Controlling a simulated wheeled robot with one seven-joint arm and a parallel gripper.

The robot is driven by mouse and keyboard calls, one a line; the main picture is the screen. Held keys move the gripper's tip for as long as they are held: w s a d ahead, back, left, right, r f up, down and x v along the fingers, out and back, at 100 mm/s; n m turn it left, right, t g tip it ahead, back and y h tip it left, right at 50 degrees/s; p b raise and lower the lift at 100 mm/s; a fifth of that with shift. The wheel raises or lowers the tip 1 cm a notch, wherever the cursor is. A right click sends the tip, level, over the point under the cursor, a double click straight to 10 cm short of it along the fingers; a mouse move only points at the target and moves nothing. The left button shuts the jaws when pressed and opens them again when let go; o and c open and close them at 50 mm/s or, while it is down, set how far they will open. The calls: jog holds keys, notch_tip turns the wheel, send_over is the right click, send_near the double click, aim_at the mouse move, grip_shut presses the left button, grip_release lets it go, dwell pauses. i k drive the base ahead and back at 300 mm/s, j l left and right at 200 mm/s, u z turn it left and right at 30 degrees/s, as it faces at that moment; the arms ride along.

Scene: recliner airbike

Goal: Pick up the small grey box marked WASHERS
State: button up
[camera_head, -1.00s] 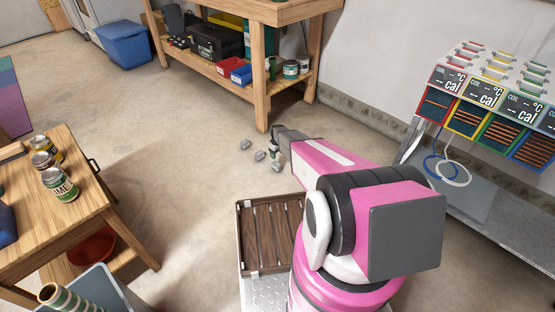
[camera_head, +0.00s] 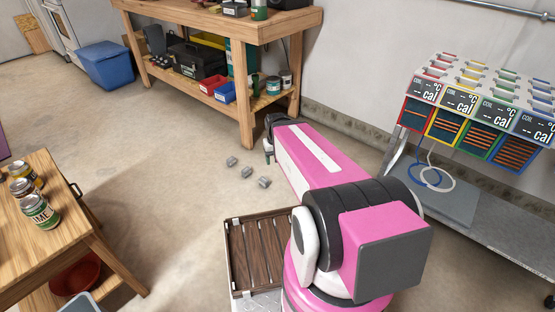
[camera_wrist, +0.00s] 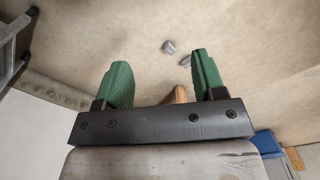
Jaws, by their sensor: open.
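No label reading WASHERS is legible in either view. A small dark grey box with a pale label (camera_head: 235,9) sits on top of the wooden workbench (camera_head: 270,27); its wording is too small to read. Several small grey pieces (camera_head: 246,171) lie on the floor, unmarked as far as I can see; two show in the wrist view (camera_wrist: 168,47). My gripper (camera_head: 268,153) is in front of the workbench's near leg, below its top and apart from the box. In the wrist view its green fingers (camera_wrist: 160,80) are spread, with nothing held between them.
The workbench's lower shelf holds a black toolbox (camera_head: 198,60), red and blue bins (camera_head: 225,93) and cans. A slatted brown crate (camera_head: 232,262) is beside my base. A coloured display rack (camera_head: 480,110) stands right. Open floor lies between.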

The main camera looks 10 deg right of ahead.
aim_at(264, 182)
jog(key=k+l, duration=0.15)
jog(key=l, duration=0.25)
jog(key=k+l, duration=0.1)
jog(key=l, duration=0.3)
jog(key=k+l, duration=0.15)
jog(key=l, duration=0.3)
jog(key=k+l, duration=0.1)
jog(key=l, duration=0.3)
jog(key=u, duration=0.05)
